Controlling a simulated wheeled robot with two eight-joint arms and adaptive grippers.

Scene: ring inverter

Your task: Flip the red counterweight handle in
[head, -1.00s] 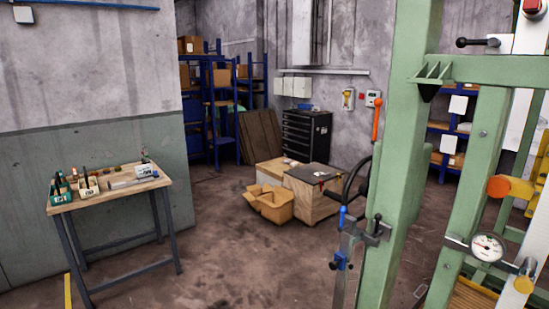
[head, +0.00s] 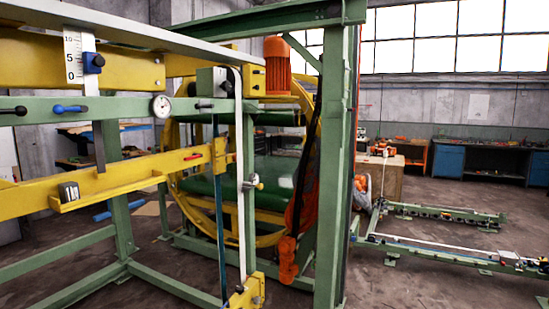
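I cannot make out with certainty which part is the red counterweight handle. A small red piece (head: 193,156) shows at the right end of the yellow beam on the green frame. A black-knobbed lever (head: 14,111) and a blue-knobbed lever (head: 70,108) sit on the upper green rail at the left. Neither of my grippers is in the head view.
A green post (head: 334,170) stands in the middle, with a large yellow ring (head: 181,190) behind it. An orange motor (head: 277,65) sits high up, and an orange part (head: 288,260) hangs low. Low green rails (head: 440,250) lie at right.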

